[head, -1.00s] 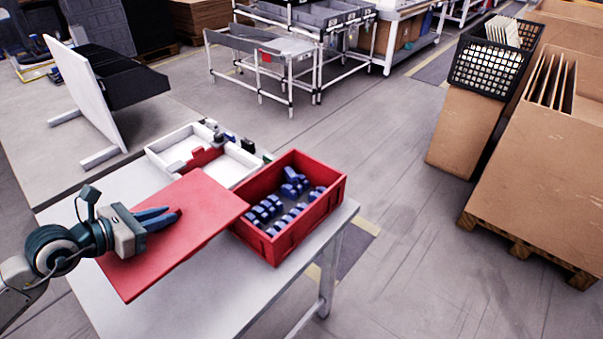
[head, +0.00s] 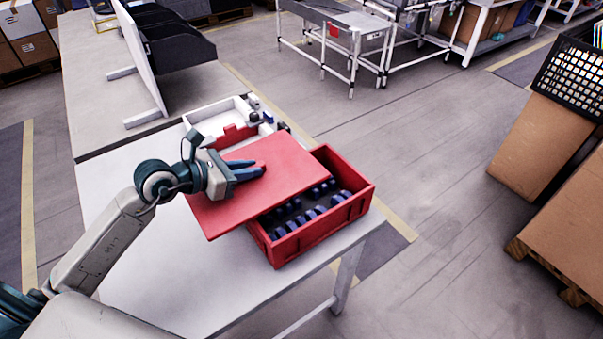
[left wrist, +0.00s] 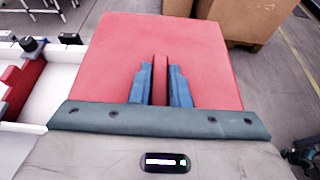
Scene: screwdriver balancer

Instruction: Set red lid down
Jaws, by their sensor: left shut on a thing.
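The red lid (head: 283,168) is a flat red panel in the head view. My left gripper (head: 262,171) is shut on a raised red grip on top of the lid. The left wrist view shows the two blue-grey fingers on either side of that grip, with the lid (left wrist: 205,60) spread out beyond. The lid overlaps the left and far part of the red crate (head: 330,222) and sticks out past its left side. I cannot tell whether it touches the crate. Several blue screwdriver balancers (head: 310,215) show in the crate's uncovered near part. My right gripper is not in view.
A white tray (head: 200,122) with a red part stands behind the lid on the white table (head: 160,265). The table's left and front areas are clear. Cardboard boxes (head: 545,150) stand on the floor at the right.

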